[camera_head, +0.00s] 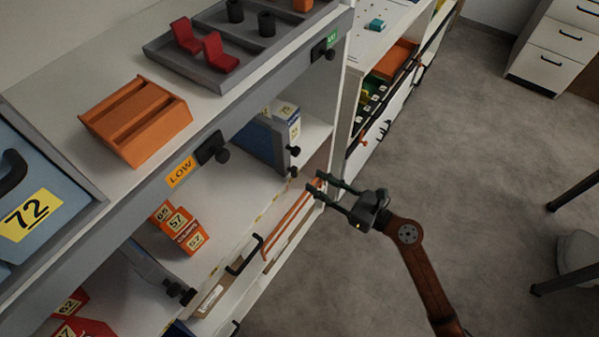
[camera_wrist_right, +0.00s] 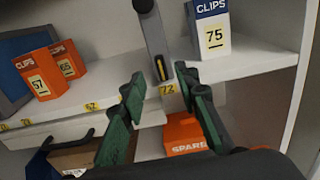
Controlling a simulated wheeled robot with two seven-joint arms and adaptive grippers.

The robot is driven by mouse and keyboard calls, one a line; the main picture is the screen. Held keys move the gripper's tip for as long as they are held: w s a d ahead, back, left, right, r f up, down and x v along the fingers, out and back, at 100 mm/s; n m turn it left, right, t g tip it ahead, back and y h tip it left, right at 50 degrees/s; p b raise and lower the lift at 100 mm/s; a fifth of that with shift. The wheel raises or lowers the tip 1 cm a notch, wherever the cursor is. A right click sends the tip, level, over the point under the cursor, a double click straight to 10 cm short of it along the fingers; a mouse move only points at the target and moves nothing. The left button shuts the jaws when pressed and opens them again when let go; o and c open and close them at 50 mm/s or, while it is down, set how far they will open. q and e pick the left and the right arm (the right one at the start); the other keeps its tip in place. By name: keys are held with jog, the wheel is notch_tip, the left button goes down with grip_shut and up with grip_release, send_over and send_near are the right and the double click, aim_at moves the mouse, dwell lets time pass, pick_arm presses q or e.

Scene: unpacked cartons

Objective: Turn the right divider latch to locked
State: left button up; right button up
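The right divider (camera_head: 264,143) stands upright in the middle shelf bay in the head view. Two dark knobs (camera_head: 293,151) show on its front edge. In the right wrist view the divider (camera_wrist_right: 153,35) is a grey panel with a dark knob at its top. A dark slot with a yellow mark (camera_wrist_right: 161,68) sits lower on its front edge. My right gripper (camera_head: 317,183) is open and empty, in front of the shelf and below the knobs. In the right wrist view its green-padded fingers (camera_wrist_right: 158,83) are apart, either side of the slot. My left gripper is out of view.
A CLIPS 75 box (camera_wrist_right: 212,32) stands right of the divider. Orange boxes (camera_head: 180,226) stand left of it, and an orange SPARE box (camera_wrist_right: 188,137) lies below. Another divider with dark knobs (camera_head: 181,292) is at lower left.

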aim_at(297, 171)
jog(key=x, duration=0.3)
jog(key=shift+f+b, duration=0.15)
jog(key=shift+b, duration=0.15)
jog(key=x, duration=0.3)
jog(key=shift+w+a+b, duration=0.1)
jog(key=shift+b, duration=0.2)
jog(key=shift+w+a, duration=0.3)
jog(key=shift+a, duration=0.1)
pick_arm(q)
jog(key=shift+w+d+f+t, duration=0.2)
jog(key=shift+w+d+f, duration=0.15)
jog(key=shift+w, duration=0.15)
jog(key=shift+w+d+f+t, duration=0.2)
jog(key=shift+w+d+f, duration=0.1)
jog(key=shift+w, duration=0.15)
pick_arm(e)
grip_shut()
